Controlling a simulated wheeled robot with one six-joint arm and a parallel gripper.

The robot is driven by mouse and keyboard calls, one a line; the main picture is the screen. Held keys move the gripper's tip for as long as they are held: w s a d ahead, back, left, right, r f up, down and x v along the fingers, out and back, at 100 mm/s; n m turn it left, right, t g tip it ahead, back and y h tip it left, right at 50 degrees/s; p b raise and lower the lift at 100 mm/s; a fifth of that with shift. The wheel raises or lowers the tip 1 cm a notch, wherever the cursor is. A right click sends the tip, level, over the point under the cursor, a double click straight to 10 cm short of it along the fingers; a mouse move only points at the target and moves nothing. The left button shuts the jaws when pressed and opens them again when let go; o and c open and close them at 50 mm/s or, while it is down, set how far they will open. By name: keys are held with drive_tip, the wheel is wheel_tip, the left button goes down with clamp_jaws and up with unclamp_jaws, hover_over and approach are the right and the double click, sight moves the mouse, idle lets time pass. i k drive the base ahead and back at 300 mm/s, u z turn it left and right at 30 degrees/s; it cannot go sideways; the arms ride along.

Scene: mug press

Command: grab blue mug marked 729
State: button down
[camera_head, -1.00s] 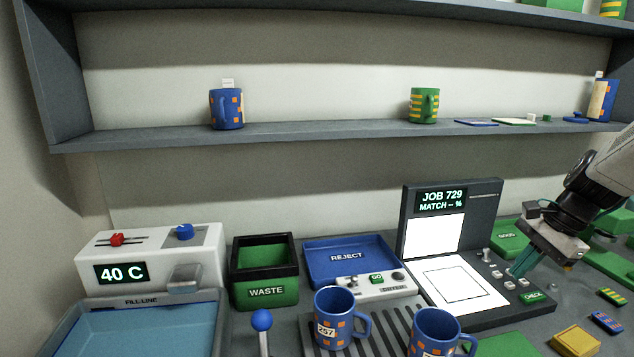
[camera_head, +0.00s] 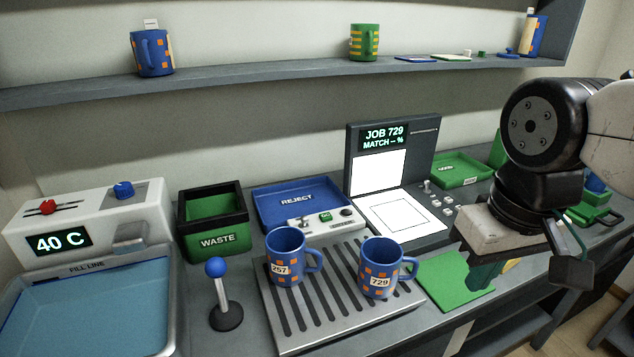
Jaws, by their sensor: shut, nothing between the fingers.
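The blue mug marked 729 (camera_head: 377,257) stands upright on the right part of the slatted drip tray (camera_head: 283,336). It has orange squares, a white number label facing me and its handle to the right. A similar blue mug marked 257 (camera_head: 284,246) stands upright to its left, also on the tray, handle to the right. My gripper (camera_head: 486,278) is shut and empty, pointing down to the right of the 729 mug and apart from it. Its fingertips are partly hard to make out against the green and yellow things behind them.
A green mat (camera_head: 452,284) lies right of the tray. A blue-knobbed lever (camera_head: 217,290) stands left of it. Behind are a green waste bin (camera_head: 213,243), a blue reject tray (camera_head: 263,205) and the job screen (camera_head: 384,138). Mugs stand on the shelf (camera_head: 240,80).

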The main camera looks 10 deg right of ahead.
sight(380, 260)
drive_tip(key=z, duration=0.7)
drive_tip(key=k, duration=1.2)
drive_tip(key=u, duration=0.65)
drive_tip(key=i, duration=0.4)
drive_tip(key=z, duration=0.2)
